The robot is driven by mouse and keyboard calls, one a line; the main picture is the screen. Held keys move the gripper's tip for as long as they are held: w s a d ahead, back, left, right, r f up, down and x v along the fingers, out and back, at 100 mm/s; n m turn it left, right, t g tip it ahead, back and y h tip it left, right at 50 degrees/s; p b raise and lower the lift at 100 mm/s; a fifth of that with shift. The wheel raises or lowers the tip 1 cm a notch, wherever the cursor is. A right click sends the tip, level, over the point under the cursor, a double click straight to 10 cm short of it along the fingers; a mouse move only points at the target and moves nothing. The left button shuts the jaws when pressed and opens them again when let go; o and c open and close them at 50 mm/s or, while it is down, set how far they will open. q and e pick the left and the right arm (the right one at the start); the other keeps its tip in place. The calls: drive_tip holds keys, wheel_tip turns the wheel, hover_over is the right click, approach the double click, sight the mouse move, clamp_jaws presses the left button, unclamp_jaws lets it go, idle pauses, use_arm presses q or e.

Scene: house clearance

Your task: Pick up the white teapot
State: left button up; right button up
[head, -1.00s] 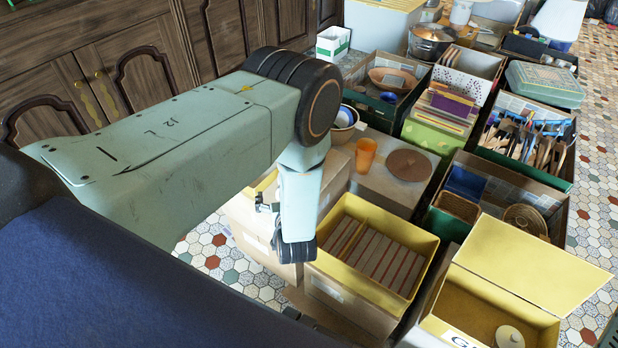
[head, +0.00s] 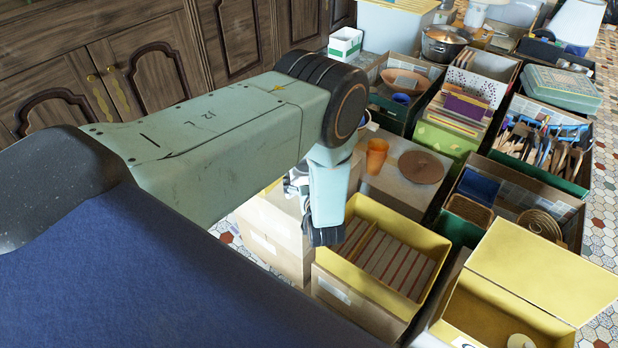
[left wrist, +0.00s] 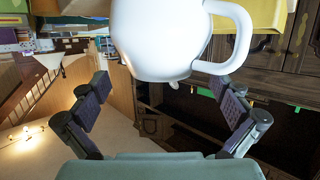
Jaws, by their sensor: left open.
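The white teapot (left wrist: 160,35) fills the top middle of the left wrist view, with its looped handle (left wrist: 238,30) to the right. It appears upside down there, with a small knob at its lower edge; its top part is cut off by the frame. My left gripper (left wrist: 166,95) is open, its two fingers spread to either side just short of the teapot, with nothing between them. In the head view, my arm hides most of that spot; a small white patch (head: 296,183) shows beside it above a cardboard box, and I cannot tell if it is the teapot. My right gripper is not in view.
A yellow-lined box (head: 434,238) stands right of my left wrist. An orange cup (head: 377,156) and a brown round lid (head: 421,167) sit on a box behind. Crowded boxes fill the right; wooden cabinets (head: 150,75) line the back left. Patterned tile floor shows in gaps.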

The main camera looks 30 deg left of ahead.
use_arm(q)
drive_tip(key=b+x, duration=0.1)
drive_tip(key=x, duration=0.2)
drive_tip(key=shift+w+a+b, duration=0.2)
drive_tip(key=shift+a+b, duration=0.15)
drive_tip(key=shift+b, duration=0.05)
drive_tip(key=shift+w+a+f, duration=0.1)
drive_tip(key=shift+w+a, duration=0.1)
drive_tip(key=shift+w, duration=0.15)
drive_tip(key=shift+s, duration=0.1)
drive_tip(key=shift+c, duration=1.2)
drive_tip(key=c, duration=1)
